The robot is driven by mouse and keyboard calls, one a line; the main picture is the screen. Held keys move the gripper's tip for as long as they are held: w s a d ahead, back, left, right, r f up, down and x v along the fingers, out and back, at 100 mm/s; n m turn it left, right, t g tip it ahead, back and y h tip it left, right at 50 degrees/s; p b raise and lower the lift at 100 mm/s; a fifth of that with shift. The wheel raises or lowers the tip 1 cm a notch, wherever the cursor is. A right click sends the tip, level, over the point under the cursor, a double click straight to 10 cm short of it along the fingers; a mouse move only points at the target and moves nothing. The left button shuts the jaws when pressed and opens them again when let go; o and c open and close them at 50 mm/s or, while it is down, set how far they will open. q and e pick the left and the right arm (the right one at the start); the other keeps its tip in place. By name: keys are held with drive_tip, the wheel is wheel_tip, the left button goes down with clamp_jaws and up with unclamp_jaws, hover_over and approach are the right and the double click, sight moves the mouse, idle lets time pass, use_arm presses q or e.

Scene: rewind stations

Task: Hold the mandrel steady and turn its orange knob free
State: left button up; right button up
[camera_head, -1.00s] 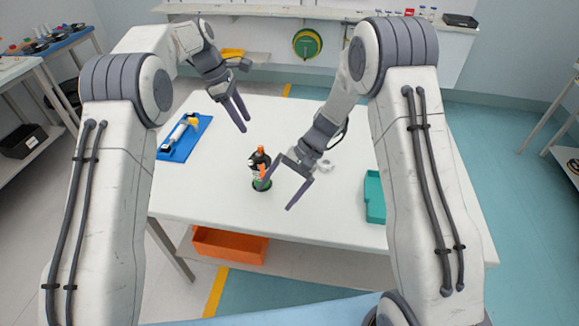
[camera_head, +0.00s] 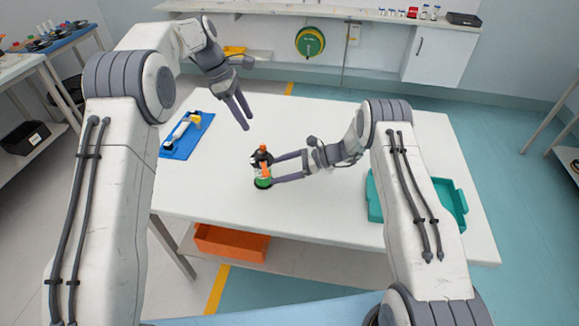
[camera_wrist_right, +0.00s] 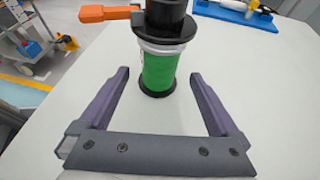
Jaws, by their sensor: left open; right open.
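The mandrel (camera_head: 262,172) stands upright on the white table, with a green body (camera_wrist_right: 159,72), a black base and a black flange on top. Its orange knob (camera_head: 264,148) is at the top in the head view. An orange handle (camera_wrist_right: 107,13) sticks out to the left in the right wrist view. My right gripper (camera_head: 275,167) is open at the mandrel's right side, at the height of its body. In the right wrist view its fingers (camera_wrist_right: 160,72) point at the green body, with no clear contact. My left gripper (camera_head: 247,121) is open and empty, above the table behind the mandrel.
A blue tray (camera_head: 177,152) with a white and yellow tool lies at the table's left. A teal tray (camera_head: 459,209) is at the right, partly behind my right arm. An orange bin (camera_head: 231,244) sits below the front edge.

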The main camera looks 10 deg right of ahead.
drive_tip(key=x, duration=0.6)
drive_tip(key=shift+a, duration=0.1)
